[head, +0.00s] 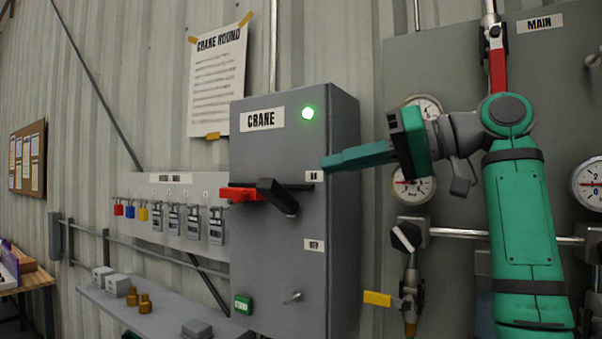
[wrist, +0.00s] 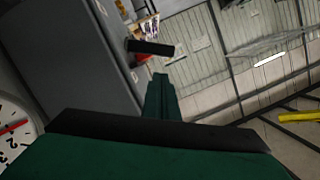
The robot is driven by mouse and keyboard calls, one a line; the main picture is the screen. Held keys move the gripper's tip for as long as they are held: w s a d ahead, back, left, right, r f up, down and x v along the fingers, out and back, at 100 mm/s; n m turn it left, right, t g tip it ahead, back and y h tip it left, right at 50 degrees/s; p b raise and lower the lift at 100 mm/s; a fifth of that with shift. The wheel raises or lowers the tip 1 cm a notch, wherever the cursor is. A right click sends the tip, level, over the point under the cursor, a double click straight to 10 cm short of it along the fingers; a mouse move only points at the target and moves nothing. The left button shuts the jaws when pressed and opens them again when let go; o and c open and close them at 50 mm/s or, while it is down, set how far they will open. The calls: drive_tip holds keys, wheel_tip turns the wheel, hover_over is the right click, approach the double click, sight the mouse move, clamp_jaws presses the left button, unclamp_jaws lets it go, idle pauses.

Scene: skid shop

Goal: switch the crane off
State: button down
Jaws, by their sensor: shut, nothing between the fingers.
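The grey crane cabinet (head: 270,265) hangs on the wall in the head view, labelled CRANE, with a lit green lamp (head: 308,113) at its upper right. A switch handle, black with a red part (head: 238,194), juts from its front; its black end (head: 280,197) lies roughly level with the upper label (head: 314,176), which seems to read ON. The OFF label (head: 314,245) is lower. My gripper (head: 326,163) is shut and empty, to the right of and slightly above the handle, apparently apart from it. In the wrist view, the black handle (wrist: 150,47) shows just beyond my fingertips (wrist: 160,78).
Padlocks (head: 192,222) hang on a board left of the cabinet. A green box (head: 242,304) and a small toggle (head: 292,297) sit low on the cabinet. Gauges (head: 410,190), pipes and a yellow-handled valve (head: 377,298) are on the MAIN panel to the right.

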sight(280, 198)
drive_tip(key=x, duration=0.9)
drive_tip(key=shift+a+f, duration=0.15)
drive_tip(key=shift+a, duration=0.15)
drive_tip(key=shift+a, duration=0.1)
